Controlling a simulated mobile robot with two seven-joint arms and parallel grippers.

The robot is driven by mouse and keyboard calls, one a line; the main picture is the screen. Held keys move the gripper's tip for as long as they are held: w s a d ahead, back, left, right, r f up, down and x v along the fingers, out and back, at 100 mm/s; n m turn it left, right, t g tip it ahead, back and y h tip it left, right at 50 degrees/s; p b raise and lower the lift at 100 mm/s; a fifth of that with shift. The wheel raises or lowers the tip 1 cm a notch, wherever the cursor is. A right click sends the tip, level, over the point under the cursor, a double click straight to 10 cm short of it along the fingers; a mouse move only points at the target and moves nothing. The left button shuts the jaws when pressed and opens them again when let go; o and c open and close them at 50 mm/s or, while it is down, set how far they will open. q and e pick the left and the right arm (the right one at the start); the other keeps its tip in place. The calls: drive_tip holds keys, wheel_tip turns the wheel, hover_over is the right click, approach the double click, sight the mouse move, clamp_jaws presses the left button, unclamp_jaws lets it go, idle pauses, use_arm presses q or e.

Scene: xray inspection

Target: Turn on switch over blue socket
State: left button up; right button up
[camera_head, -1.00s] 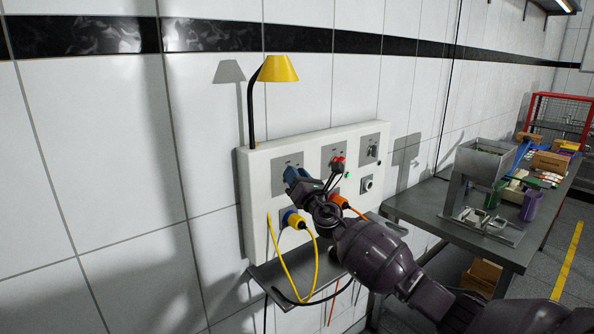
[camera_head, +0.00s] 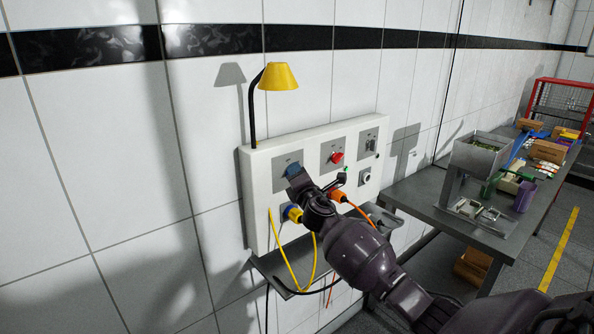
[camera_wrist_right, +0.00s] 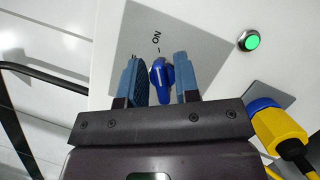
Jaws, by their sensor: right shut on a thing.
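The blue switch knob (camera_wrist_right: 160,78) sits on a grey plate on the white panel, between the two blue finger pads of my right gripper (camera_wrist_right: 159,82) in the right wrist view. The marking "ON" and a short line show just beyond the knob's tip. In the head view my right gripper (camera_head: 293,173) is at the upper left plate of the panel (camera_head: 258,200) and hides the knob. Below it the blue socket (camera_head: 284,213) holds a yellow plug (camera_head: 294,214). They also show at the right of the right wrist view. My left gripper is out of view.
A red switch (camera_head: 337,158) sits on the middle plate, with an orange plug (camera_head: 337,195) below. A lit green button (camera_wrist_right: 253,42) is near the switch plate. A yellow lamp (camera_head: 278,77) stands above the panel. A cluttered metal table (camera_head: 425,195) is at the right.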

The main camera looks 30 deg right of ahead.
idle(0.4)
drive_tip(key=o, duration=0.6)
drive_tip(key=v, duration=1.1)
drive_tip(key=shift+b, duration=0.35)
